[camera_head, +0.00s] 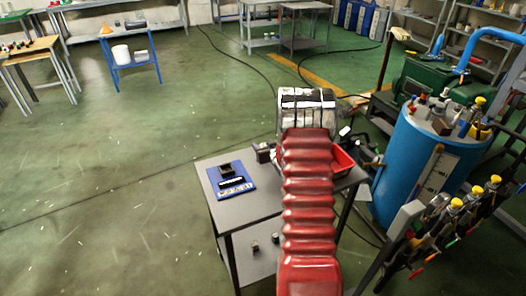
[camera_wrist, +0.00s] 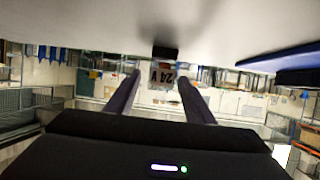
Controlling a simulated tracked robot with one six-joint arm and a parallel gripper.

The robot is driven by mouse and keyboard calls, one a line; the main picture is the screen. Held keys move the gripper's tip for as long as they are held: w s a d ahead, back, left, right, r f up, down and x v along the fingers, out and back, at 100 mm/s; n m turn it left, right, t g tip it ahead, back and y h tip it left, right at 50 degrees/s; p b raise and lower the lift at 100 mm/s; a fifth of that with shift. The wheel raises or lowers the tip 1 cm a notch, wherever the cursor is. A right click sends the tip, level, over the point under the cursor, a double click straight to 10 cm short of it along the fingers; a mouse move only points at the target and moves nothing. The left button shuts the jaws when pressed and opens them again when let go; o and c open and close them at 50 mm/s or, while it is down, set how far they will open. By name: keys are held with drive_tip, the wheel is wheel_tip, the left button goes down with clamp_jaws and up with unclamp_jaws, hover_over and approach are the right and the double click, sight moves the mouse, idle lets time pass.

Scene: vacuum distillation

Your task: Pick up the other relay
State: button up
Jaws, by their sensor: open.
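A small dark relay (camera_head: 262,152) stands on the grey table, right of a blue mat (camera_head: 251,188). In the upside-down wrist view, a block marked "24 V" (camera_wrist: 162,77), apparently this relay, shows with a black part (camera_wrist: 165,52) against the tabletop. My gripper (camera_wrist: 160,76) is open, its two fingers pointing at the block, one on each side in the picture. I cannot tell how far ahead the block is. In the head view my red arm hides the fingers. A black block (camera_head: 226,169) sits on the blue mat.
A red tray (camera_head: 343,161) is on the table's right side, partly behind my arm. Small dark blocks (camera_head: 255,246) lie on the lower shelf. A blue tank (camera_head: 410,160) with valves stands close on the right. Floor to the left is clear.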

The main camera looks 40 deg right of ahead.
sight(264, 144)
idle(0.3)
drive_tip(key=c, duration=1.1)
drive_tip(key=shift+r, duration=0.15)
wheel_tip(264, 144, up, 10)
drive_tip(key=shift+f, duration=0.1)
idle(0.6)
